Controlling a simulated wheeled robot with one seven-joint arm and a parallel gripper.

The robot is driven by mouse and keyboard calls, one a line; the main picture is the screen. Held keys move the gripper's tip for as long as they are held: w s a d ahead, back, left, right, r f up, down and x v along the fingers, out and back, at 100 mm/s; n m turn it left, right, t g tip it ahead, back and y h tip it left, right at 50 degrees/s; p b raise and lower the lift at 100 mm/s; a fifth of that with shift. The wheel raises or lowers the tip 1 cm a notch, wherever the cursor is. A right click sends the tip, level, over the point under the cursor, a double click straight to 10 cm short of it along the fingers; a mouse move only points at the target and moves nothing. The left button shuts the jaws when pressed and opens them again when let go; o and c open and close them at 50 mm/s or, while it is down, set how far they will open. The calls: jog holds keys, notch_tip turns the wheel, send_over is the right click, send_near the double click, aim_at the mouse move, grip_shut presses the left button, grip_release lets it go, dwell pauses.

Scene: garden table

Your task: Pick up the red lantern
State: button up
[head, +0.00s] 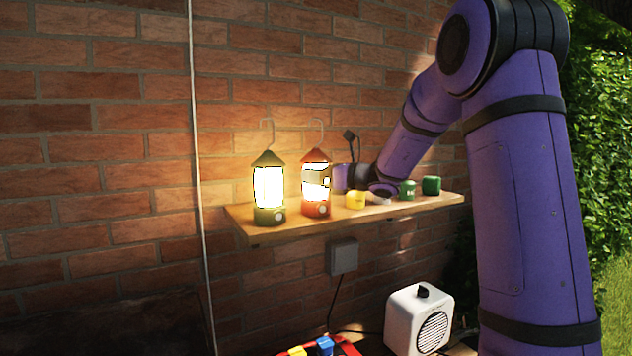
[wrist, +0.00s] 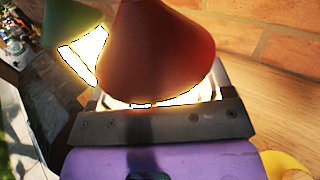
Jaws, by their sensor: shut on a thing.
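The red lantern (head: 316,208) is lit and upright on the wooden shelf (head: 345,221), with a red cone top, a red base and a wire hook. My gripper (head: 318,182) reaches it from the right and is shut around its glowing middle. In the wrist view, the red cone top (wrist: 155,50) rises just beyond my gripper (wrist: 155,100), and the glass glows between the jaws. The lantern's base is hidden there. In the head view the base appears to be at the shelf surface; I cannot tell whether it touches.
A lit green lantern (head: 268,215) stands close to the left. A yellow object (head: 355,201) and green objects (head: 431,185) are on the shelf to the right. The brick wall (head: 100,120) is behind. A white speaker-like box (head: 404,322) sits below.

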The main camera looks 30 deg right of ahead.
aim_at(327, 160)
notch_tip(327, 160, up, 3)
jog(key=shift+r, duration=0.2)
jog(key=shift+s+a+r, duration=0.1)
jog(key=shift+s+r, duration=0.1)
jog(key=shift+s, duration=0.15)
jog(key=s+a+r, duration=0.1)
jog(key=s+a, duration=0.3)
jog(key=s, duration=1)
jog(key=shift+s+a+r, duration=0.15)
jog(key=shift+s+a, duration=0.05)
jog(key=shift+s, duration=0.15)
jog(key=shift+a, duration=0.1)
